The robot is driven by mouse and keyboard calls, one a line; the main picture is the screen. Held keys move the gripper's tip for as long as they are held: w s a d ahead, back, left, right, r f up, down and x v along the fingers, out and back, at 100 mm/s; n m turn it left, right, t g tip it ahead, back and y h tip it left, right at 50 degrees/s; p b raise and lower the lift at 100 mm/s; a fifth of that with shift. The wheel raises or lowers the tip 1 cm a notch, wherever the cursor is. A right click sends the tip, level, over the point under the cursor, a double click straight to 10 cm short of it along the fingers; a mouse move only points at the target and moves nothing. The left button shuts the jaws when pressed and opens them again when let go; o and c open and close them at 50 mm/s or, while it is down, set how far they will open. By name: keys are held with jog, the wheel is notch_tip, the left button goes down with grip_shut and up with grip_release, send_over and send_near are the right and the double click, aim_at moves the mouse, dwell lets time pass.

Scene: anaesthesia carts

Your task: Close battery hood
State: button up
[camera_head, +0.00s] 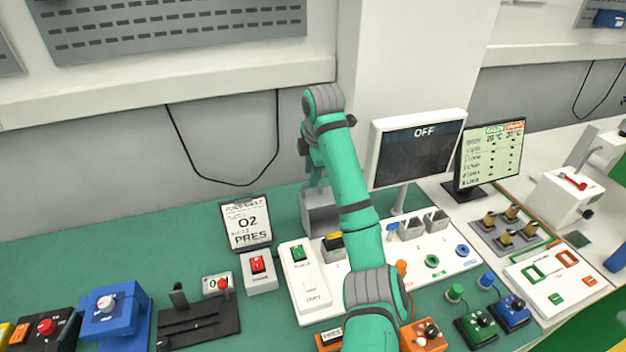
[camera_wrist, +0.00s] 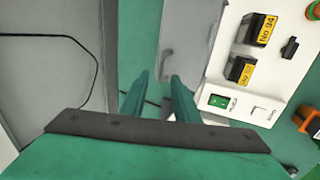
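A grey hood-like box (camera_head: 318,215) stands at the left back edge of the white panel (camera_head: 301,289), partly hidden by my arm in the head view. In the wrist view a grey surface (camera_wrist: 192,30) with a small handle-like part lies just beyond my fingertips; I take it to be the same box. My gripper (camera_wrist: 160,80) points at it with two green fingers apart and nothing visible between them. I cannot tell whether they touch it. Two dark blocks with yellow labels (camera_wrist: 262,30) (camera_wrist: 241,69) sit on the white panel beside it. How far the hood is open is unclear.
A monitor reading OFF (camera_head: 418,148) stands right of my arm, with a second screen (camera_head: 489,153) beyond. An O2 PRES sign (camera_head: 246,222) and a red switch box (camera_head: 259,271) stand to the left. The green bench behind the sign is clear.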

aim_at(313, 195)
jog(key=shift+d+x, duration=0.2)
jog(key=shift+x, duration=1.8)
jog(key=shift+w, duration=0.1)
grip_shut()
